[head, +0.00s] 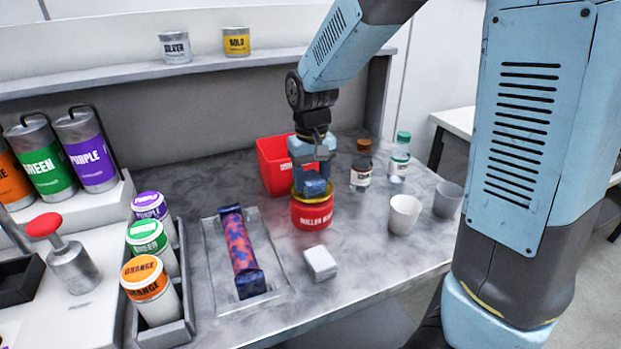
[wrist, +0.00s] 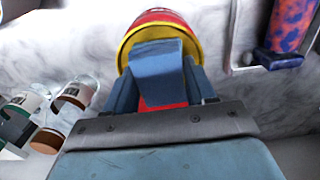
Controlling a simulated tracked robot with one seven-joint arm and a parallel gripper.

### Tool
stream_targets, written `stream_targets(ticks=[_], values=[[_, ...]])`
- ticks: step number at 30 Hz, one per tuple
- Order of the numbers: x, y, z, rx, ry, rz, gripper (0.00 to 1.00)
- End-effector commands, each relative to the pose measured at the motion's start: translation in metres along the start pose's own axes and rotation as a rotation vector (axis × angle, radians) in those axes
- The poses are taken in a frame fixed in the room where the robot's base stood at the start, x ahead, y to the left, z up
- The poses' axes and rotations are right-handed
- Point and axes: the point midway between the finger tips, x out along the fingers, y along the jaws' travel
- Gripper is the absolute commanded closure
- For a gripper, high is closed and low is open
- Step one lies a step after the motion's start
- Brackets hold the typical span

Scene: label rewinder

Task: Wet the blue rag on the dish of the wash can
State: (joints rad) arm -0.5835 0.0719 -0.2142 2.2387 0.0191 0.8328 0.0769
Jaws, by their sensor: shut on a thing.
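The wash can (head: 311,214) is a red round can with a yellow rim, standing upright on the grey worktop. My gripper (head: 312,170) points down over it, shut on the blue rag (head: 315,188). The rag is a folded blue block sitting at the can's top, within the yellow rim in the head view. In the wrist view the rag (wrist: 158,68) sits between the fingers, with the red can and its yellow rim (wrist: 126,50) just beyond. The dish surface is hidden by the rag, so I cannot tell whether they touch.
A red bin (head: 273,172) stands behind the can. A white block (head: 320,262) lies in front. A patterned roller (head: 240,247) rests in a tray at left, beside several labelled jars (head: 148,278).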

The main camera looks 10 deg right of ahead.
Motion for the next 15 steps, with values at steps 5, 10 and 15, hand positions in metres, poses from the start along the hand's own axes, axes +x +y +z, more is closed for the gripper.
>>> stream_targets(ticks=[5, 10, 15], values=[[-0.002, 0.000, 0.000, 0.000, 0.000, 0.000, 0.69], [-0.012, 0.000, 0.000, -0.001, 0.000, 0.000, 0.69], [-0.023, 0.000, 0.000, -0.001, 0.001, 0.000, 0.69]])
